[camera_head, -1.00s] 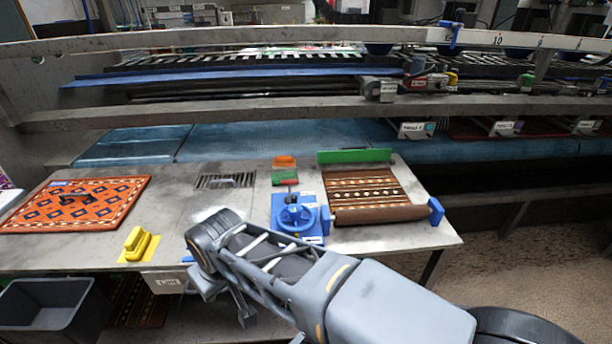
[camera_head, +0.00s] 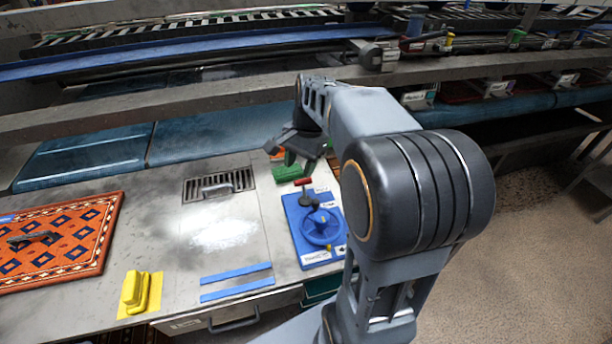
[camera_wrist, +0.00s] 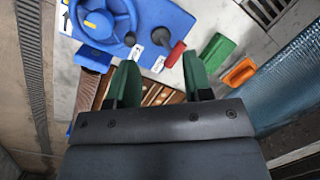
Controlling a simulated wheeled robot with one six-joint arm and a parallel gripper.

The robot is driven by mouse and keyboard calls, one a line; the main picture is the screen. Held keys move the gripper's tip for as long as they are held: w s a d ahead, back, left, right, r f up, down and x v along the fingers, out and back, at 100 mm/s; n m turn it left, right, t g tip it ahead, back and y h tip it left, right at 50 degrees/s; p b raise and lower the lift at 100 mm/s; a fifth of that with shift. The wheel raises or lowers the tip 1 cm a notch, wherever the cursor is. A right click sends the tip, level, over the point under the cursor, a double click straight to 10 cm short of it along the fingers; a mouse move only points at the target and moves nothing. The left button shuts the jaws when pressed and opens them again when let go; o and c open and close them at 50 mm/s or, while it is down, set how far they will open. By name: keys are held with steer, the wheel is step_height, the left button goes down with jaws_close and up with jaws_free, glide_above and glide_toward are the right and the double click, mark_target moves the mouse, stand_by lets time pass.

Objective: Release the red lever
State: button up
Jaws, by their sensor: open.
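The red lever (camera_head: 303,182) has a short red grip and stands at the far edge of the blue panel (camera_head: 297,222), beside a blue handwheel (camera_head: 322,227). In the wrist view the red lever (camera_wrist: 175,54) joins a dark round knob, just beyond the fingertips and between their lines. My gripper (camera_head: 292,150) hangs above the far side of the bench, near the lever. Its green-tipped fingers (camera_wrist: 162,72) are apart with nothing held between them. They do not appear to touch the lever. The rug behind the arm is mostly hidden in the head view.
A green block (camera_head: 287,173) and an orange block (camera_wrist: 240,72) lie close to the lever. A drain grate (camera_head: 219,184) and white powder (camera_head: 222,233) are to the left. A yellow brush (camera_head: 137,290) and an orange rug (camera_head: 60,238) lie farther left. A metal rail (camera_head: 200,107) crosses behind.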

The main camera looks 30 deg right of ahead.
mark_target(305, 182)
steer(key=w+d+m+g+y+p, duration=0.1)
steer(key=w+d+m+y, duration=0.1)
steer(key=w+d+m, duration=0.55)
steer(key=shift+m+y, duration=0.3)
steer(key=shift+m, duration=0.25)
steer(key=x, duration=0.4)
steer(key=s+d+x, duration=0.1)
steer(key=x, duration=0.3)
steer(key=s+p+x, duration=0.1)
steer(key=x, duration=0.4)
steer(key=shift+d+f, duration=0.2)
steer(key=shift+f, duration=0.2)
